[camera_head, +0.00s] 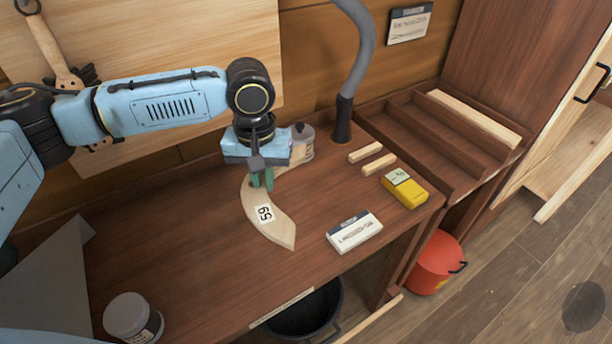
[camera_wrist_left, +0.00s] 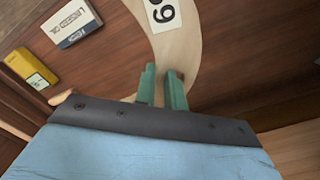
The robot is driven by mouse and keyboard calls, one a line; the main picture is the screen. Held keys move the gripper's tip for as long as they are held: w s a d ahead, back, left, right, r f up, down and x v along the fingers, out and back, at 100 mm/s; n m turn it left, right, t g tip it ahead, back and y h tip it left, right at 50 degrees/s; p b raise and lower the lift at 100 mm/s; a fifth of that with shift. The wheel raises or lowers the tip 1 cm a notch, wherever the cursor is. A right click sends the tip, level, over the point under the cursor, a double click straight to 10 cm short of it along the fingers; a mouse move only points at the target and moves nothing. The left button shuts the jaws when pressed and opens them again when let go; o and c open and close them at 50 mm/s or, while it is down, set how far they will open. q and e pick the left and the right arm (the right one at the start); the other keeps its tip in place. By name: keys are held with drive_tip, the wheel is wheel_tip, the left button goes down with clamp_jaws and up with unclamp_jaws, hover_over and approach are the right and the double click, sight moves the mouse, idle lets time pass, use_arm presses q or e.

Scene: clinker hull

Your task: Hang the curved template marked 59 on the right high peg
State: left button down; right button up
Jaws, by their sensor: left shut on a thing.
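The curved template marked 59 (camera_head: 277,229) is a pale wooden crescent with a white label, over the brown bench top. My left gripper (camera_head: 262,179) points down and is shut on its upper part. In the left wrist view, the green fingertips (camera_wrist_left: 162,88) are at the template (camera_wrist_left: 178,48), and its label is partly cut off by the frame edge. I cannot tell whether the template touches the bench. The pale board (camera_head: 190,35) at the upper left has a wooden piece (camera_head: 62,72) hanging on it, partly behind my arm. I cannot make out the right high peg. My right gripper is not in view.
A white box (camera_head: 354,232), a yellow box (camera_head: 405,187) and two wood strips (camera_head: 372,159) lie to the right. A white tub (camera_head: 128,316) stands front left.

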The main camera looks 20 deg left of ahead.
use_arm(q)
drive_tip(key=w+f+n+p, duration=0.1)
drive_tip(key=n, duration=0.1)
drive_tip(key=w+f+n+p, duration=0.1)
drive_tip(key=n, duration=0.1)
drive_tip(key=w+a+f+n+p, duration=0.1)
drive_tip(key=n, duration=0.1)
drive_tip(key=shift+w+f+p, duration=0.3)
drive_tip(key=shift+w+p, duration=0.05)
drive_tip(key=shift+w, duration=0.05)
drive_tip(key=shift+w+a+f+n, duration=0.1)
drive_tip(key=shift+w+f+n, duration=0.15)
drive_tip(key=shift+f+n, duration=0.35)
drive_tip(key=shift+r, duration=0.1)
wheel_tip(320, 180, down, 5)
drive_tip(key=shift+f, duration=0.1)
wheel_tip(320, 180, down, 4)
drive_tip(key=shift+f+p, duration=0.1)
drive_tip(key=shift+p, duration=0.25)
drive_tip(key=shift+f, duration=0.1)
